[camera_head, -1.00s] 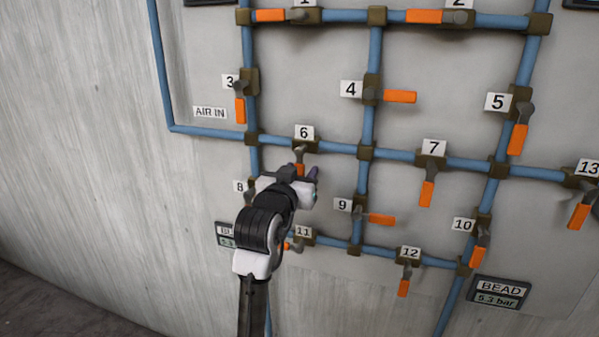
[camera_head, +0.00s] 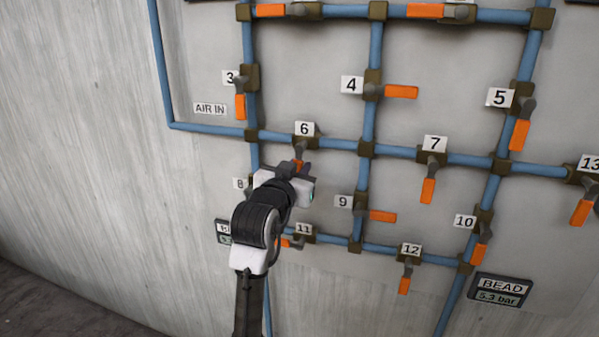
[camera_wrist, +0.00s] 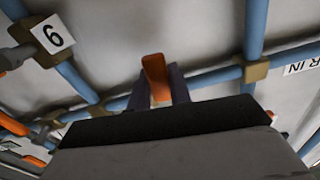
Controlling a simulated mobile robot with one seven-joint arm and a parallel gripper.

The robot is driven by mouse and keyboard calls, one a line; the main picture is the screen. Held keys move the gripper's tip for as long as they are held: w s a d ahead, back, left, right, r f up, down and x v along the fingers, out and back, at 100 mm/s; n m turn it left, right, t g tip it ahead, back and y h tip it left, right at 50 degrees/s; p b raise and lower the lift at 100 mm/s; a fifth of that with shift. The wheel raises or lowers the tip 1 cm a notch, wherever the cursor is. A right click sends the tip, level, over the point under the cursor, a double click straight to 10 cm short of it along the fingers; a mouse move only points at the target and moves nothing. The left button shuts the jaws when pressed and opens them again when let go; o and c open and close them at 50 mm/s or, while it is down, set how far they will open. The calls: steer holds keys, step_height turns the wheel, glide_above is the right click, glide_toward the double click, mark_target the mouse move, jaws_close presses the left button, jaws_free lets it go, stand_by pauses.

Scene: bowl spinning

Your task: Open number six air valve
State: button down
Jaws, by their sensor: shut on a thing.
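Valve 6, labelled by a white plate (camera_head: 304,129), has a dark brown body (camera_head: 312,142) on the horizontal blue pipe. Its orange handle (camera_head: 298,164) points down, across the pipe's line. My gripper (camera_head: 299,171) is at the handle's lower part, with its fingers shut on it. The gripper hides most of the orange part in the head view. In the wrist view the orange handle (camera_wrist: 154,72) stands between the dark fingers of my gripper (camera_wrist: 160,88).
Valve 8 (camera_head: 240,184) is partly hidden behind my arm, and valve 11 (camera_head: 303,229) sits just below. Valve 9's orange handle (camera_head: 382,216) is to the lower right and valve 7's (camera_head: 428,190) farther right. Bare panel lies between the pipes.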

mark_target(285, 139)
steer(key=shift+w+a+r+m+b, duration=0.2)
steer(key=shift+a+r+m+b, duration=0.8)
steer(key=shift+m, duration=1.8)
steer(key=shift+w+a+r+m+b, duration=0.45)
steer(key=shift+m+b, duration=0.9)
steer(key=shift+m, duration=1.45)
steer(key=shift+a+r+m+b, duration=0.6)
steer(key=shift+r+m+b, duration=0.45)
steer(key=shift+m, duration=1.75)
steer(key=shift+f, duration=0.1)
steer(key=c, duration=1.3)
jaws_free()
steer(key=b+v, duration=0.2)
steer(key=v, duration=1.1)
steer(key=shift+s+a+b, duration=0.1)
steer(key=shift+s+b, duration=0.25)
